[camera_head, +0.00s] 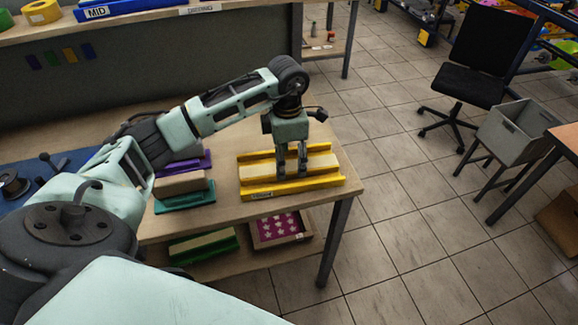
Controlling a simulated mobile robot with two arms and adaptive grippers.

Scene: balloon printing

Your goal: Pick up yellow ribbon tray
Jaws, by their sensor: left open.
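The yellow ribbon tray (325,184) lies flat on the wooden table near its right end. It has yellow raised edges and a pale cream block or roll along its middle. My left gripper (292,174) points straight down over the middle of the tray. Its fingers are apart and reach down to the pale middle part. I cannot tell whether they touch it. My right gripper is not in view.
Teal (185,202) and purple (206,158) trays sit on the table left of the yellow one. A pink star-patterned box (279,227) and a green tray (204,245) are on the shelf below. An office chair (478,70) and grey bin (515,131) stand right. Tiled floor between is clear.

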